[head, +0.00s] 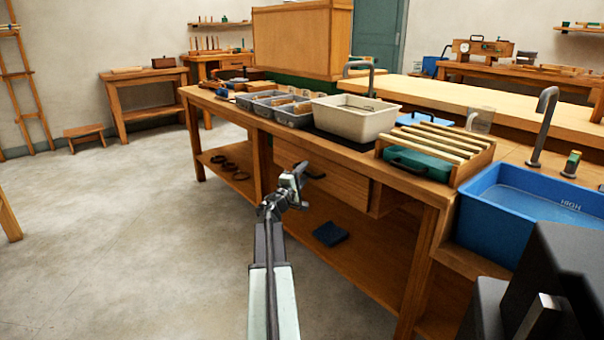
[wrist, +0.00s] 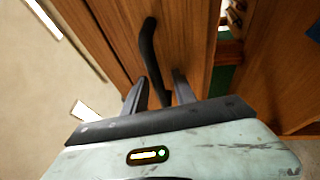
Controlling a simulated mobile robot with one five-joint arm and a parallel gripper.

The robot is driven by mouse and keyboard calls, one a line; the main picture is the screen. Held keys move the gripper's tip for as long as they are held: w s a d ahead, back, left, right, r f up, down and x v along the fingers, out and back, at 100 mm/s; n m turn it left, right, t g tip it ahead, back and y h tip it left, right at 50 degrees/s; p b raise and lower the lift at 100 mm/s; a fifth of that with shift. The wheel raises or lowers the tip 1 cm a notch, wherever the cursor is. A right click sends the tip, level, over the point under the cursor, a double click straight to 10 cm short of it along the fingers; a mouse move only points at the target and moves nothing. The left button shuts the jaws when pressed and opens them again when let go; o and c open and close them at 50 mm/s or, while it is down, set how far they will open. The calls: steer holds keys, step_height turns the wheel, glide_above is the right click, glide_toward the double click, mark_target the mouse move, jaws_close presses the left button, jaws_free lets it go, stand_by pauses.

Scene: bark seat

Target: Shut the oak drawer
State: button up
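The oak drawer (head: 345,191) is under the workbench top in the head view. Its front stands out from the bench, and part of its right side shows. Its dark bar handle (head: 315,174) is on the front. My gripper (head: 299,172) is at the handle, in front of the drawer. In the wrist view the drawer front (wrist: 187,40) is close, with the curved dark handle (wrist: 150,50) running down between my two fingers (wrist: 160,78). The fingers are apart; contact with the handle cannot be told.
The workbench (head: 436,197) carries grey bins (head: 293,115), a cream tub (head: 355,122) and a slatted wooden rack (head: 437,150). A blue basin (head: 530,205) stands at the right. A dark blue object (head: 330,233) lies on the lower shelf.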

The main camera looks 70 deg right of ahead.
steer(key=shift+a, duration=0.15)
steer(key=a+f+b, duration=0.1)
steer(key=a, duration=0.6)
steer(key=shift+w+a+f, duration=0.15)
steer(key=shift+w+f, duration=0.1)
steer(key=shift+w, duration=0.1)
